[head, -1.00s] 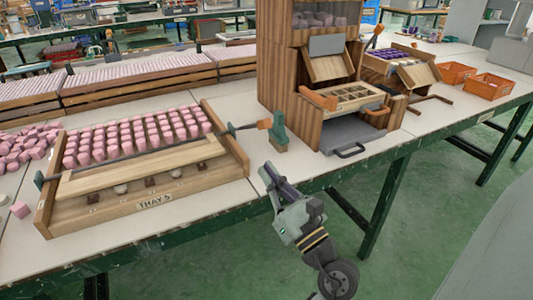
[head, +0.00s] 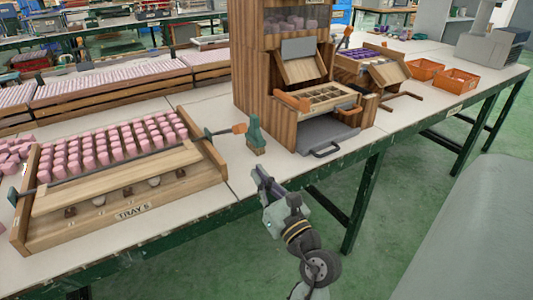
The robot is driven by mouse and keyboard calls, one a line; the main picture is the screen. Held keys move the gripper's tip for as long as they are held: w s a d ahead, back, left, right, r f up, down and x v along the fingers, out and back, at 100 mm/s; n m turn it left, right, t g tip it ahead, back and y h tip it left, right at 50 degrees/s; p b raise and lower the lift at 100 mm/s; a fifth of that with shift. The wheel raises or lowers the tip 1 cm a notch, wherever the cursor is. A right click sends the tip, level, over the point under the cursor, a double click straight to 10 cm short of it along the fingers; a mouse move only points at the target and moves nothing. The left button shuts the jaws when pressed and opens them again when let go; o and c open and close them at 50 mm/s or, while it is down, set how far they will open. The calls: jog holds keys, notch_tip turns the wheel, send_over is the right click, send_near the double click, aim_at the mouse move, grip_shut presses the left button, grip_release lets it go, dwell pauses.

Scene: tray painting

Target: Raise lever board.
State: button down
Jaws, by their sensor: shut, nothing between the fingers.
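A pale wooden board (head: 118,181) lies across the front part of the wooden tray labelled TRAY 5 (head: 213,160), tilted toward the front edge. A dark bar runs along its back edge and ends at the right in a lever with an orange handle (head: 239,128). A green stand (head: 255,133) is beside that handle. My gripper (head: 259,172) is over the table's front edge, right of the tray and in front of the stand. It is shut, empty and apart from the lever. The fingertips are small in this view.
Pink cylinders (head: 112,147) stand in rows behind the board. A tall wooden dispenser (head: 258,85) with a grey drawer (head: 322,136) stands right of the stand. Orange crates (head: 459,79) are farther right.

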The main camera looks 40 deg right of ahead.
jog(key=w+d+r+p, duration=0.1)
jog(key=w+r+p, duration=0.1)
jog(key=w+r, duration=0.2)
jog(key=shift+p+x, duration=0.4)
jog(key=shift+x, duration=0.8)
